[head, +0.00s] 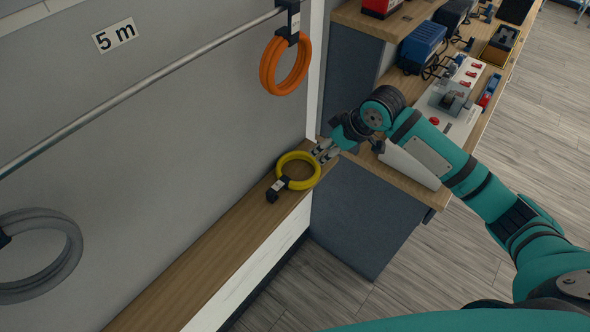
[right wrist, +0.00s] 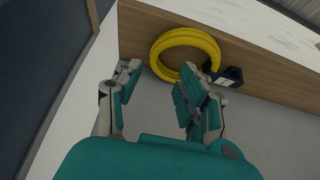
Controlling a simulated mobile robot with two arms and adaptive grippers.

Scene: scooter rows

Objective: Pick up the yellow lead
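The yellow lead (head: 301,186) is a coiled ring lying on a narrow wooden ledge (head: 205,252), with a black connector (head: 278,188) at its near left side. My right gripper (head: 321,154) is at the ring's far right edge, coming in from the right. In the right wrist view, the yellow lead (right wrist: 188,36) lies ahead of the open fingers (right wrist: 158,74). One finger overlaps the ring's lower edge in the picture; I cannot tell whether it touches. Nothing is held between the fingers. My left gripper is not in view.
An orange lead (head: 266,70) and a grey lead (head: 72,250) hang by the wall, near a rail (head: 130,90) and a "5 m" label (head: 115,36). A workbench (head: 400,178) with boxes and a red-buttoned panel stands at right. The ledge's near part is clear.

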